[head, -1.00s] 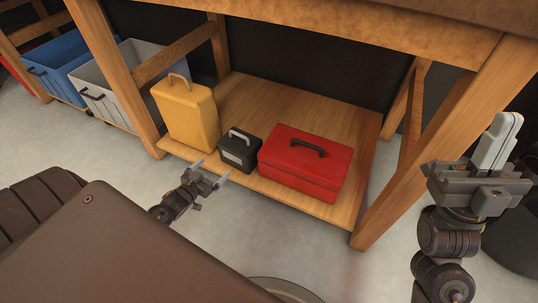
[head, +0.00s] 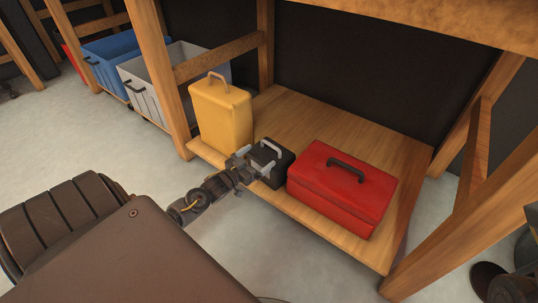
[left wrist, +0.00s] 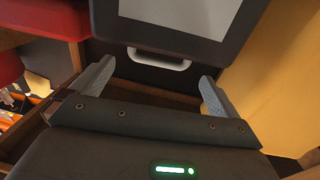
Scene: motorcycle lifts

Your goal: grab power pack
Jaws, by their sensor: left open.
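The power pack appears to be the small black box (head: 278,172) with a grey top handle, standing on the low wooden shelf between a yellow case and a red toolbox. My left gripper (head: 256,160) is open at its front, fingertips close to the handle. In the left wrist view the black box (left wrist: 208,49) fills the top with its pale label. Its grey handle (left wrist: 165,62) shows between and just ahead of the fingers of the left gripper (left wrist: 155,85); I cannot tell whether they touch. My right gripper is not in view.
The yellow case (head: 222,118) stands close left of the box, the red toolbox (head: 340,188) close right. The wooden shelf (head: 300,112) has free room behind. Wooden legs (head: 165,80) frame it. Grey (head: 146,90) and blue (head: 105,68) bins stand further left.

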